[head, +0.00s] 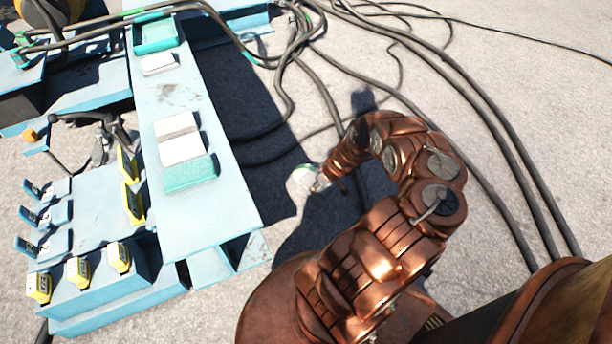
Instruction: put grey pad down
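A pale grey-white pad (181,148) lies on the long light-blue beam (225,205), with a slightly greyer band (175,124) along its far side. I cannot tell whether the band is a separate pad. A teal pad (190,174) lies against its near side. A smaller whitish pad (158,64) lies farther up the beam. My gripper (303,179) is right of the beam, apart from the pads, over shadowed ground. Its fingers are small and pale in this view; I cannot make out whether they are open or hold anything.
A teal tray (155,36) sits at the beam's far end. A blue control box (95,225) with yellow and blue switches stands left of the beam. Thick black cables (480,95) run over the concrete behind and right of my arm. The beam's near end is bare.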

